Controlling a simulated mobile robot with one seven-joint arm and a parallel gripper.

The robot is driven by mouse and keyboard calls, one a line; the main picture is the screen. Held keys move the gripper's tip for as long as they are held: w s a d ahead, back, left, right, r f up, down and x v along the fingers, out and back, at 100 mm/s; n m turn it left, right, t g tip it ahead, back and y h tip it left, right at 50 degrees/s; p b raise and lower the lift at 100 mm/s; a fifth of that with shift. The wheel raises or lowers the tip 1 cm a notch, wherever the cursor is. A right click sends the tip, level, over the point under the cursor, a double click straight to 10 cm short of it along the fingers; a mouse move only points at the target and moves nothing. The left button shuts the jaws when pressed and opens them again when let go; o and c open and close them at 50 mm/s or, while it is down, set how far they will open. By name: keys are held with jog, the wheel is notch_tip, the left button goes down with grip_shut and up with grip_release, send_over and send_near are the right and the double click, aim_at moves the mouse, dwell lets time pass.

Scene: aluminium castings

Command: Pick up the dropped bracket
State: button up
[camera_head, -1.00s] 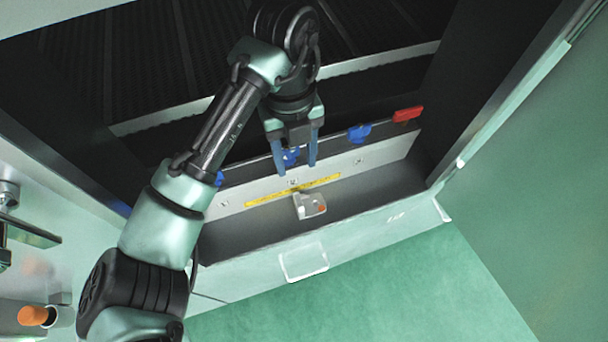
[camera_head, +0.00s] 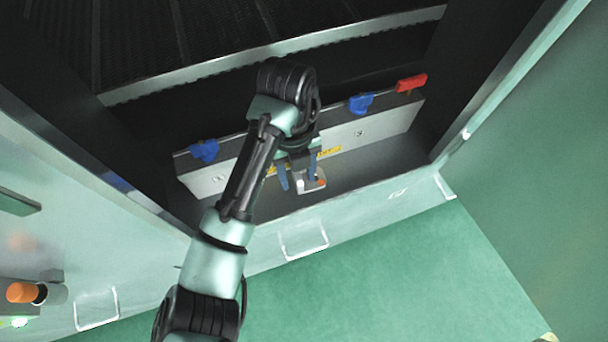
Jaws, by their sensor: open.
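The bracket (camera_head: 310,186) is a small light-grey casting with an orange-red spot. It lies on the dark ledge in front of the pale metal strip. My gripper (camera_head: 298,184) is open, with its two blue fingers pointing down at the bracket. One finger is at the bracket's left, and the other overlaps it in the picture. I cannot tell whether the fingers touch it. The fingers and wrist hide part of the bracket.
A pale upright strip (camera_head: 387,127) with a yellow scale stands behind the bracket. Blue clamps (camera_head: 204,151) and (camera_head: 361,103) and a red block (camera_head: 411,83) sit along its top. Dark walls close in both sides. The green floor (camera_head: 400,270) in front is clear.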

grip_shut()
dwell(0.7)
